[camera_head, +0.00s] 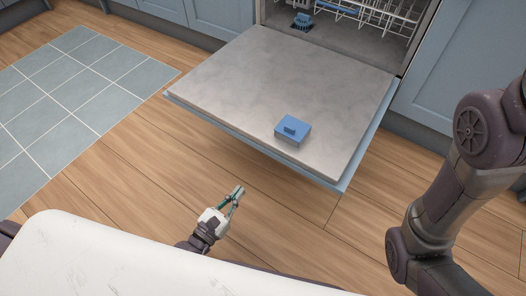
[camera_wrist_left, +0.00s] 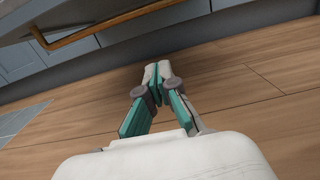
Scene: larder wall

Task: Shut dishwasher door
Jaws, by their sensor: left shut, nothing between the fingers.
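The dishwasher door (camera_head: 275,85) is folded down open in the head view, lying roughly flat above the floor. A blue dispenser block (camera_head: 292,130) sits on its inner face near the outer right part. The door's dark underside shows at the top left of the left wrist view (camera_wrist_left: 75,14). My left gripper (camera_head: 239,191) is shut and empty, low in front of the door's outer edge and apart from it. Its closed fingers also show in the left wrist view (camera_wrist_left: 157,72). My right gripper is out of view; only my right arm shows at the right.
The dishwasher cavity (camera_head: 340,38) holds a white wire rack (camera_head: 375,14) at the back. Blue cabinets (camera_head: 460,75) flank it. Wooden floor (camera_head: 300,215) is clear in front of the door. Grey-blue tiles (camera_head: 70,95) lie at the left.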

